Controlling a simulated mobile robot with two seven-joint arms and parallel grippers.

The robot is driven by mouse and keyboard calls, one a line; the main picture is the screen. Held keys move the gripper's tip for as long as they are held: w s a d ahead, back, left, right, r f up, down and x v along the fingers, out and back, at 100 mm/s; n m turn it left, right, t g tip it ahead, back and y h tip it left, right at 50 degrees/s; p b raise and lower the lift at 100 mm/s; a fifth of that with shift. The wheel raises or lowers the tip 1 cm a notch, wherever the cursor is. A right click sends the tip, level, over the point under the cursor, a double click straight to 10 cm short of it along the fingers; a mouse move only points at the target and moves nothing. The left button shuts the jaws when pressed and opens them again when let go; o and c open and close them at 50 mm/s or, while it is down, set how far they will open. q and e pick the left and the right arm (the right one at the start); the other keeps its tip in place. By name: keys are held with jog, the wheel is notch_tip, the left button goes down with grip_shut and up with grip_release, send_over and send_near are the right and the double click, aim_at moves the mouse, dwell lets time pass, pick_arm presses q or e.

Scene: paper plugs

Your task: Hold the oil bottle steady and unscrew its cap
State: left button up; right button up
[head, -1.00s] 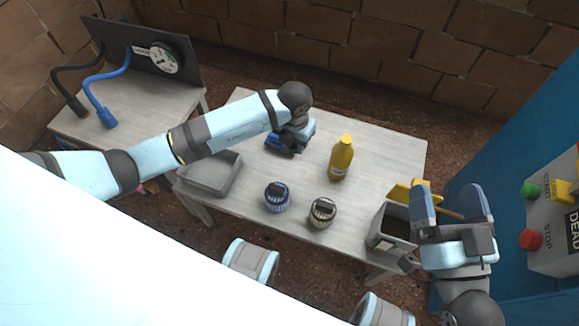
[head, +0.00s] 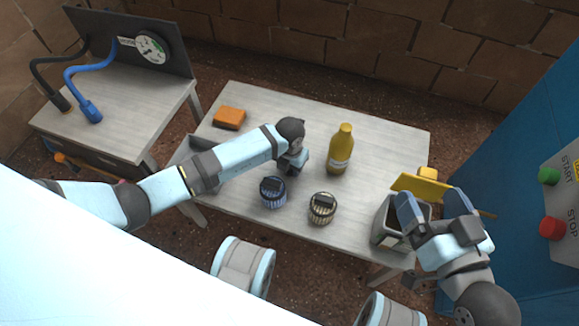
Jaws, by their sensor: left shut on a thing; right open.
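The oil bottle (head: 340,152) is yellow with a pale label and stands upright at the middle of the table, its yellow cap (head: 346,128) on top. No gripper touches it. My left gripper (head: 281,174) is low over the table, left of the bottle, at the back of a blue striped jar (head: 272,194) with a dark top. It appears shut on that jar; its fingertips are mostly hidden. My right gripper (head: 432,204) is open and empty above a grey bin (head: 383,236) at the table's right edge.
A black-and-cream jar (head: 322,209) stands in front of the bottle. An orange block (head: 229,118) lies at the back left. A grey tray (head: 183,152) is partly behind my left arm. A yellow piece (head: 418,187) is by the bin. The table behind the bottle is clear.

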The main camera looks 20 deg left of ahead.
pick_arm(q)
jog(key=o, duration=1)
jog(key=shift+f, duration=0.1)
notch_tip(320, 180, up, 12)
jog(key=p, duration=0.4)
jog(key=shift+p, duration=0.3)
pick_arm(e)
notch_tip(320, 180, up, 7)
jog(key=t, duration=0.2)
jog(key=shift+d+m+t, duration=0.25)
jog(key=shift+m+t, duration=0.15)
jog(key=shift+f, duration=0.1)
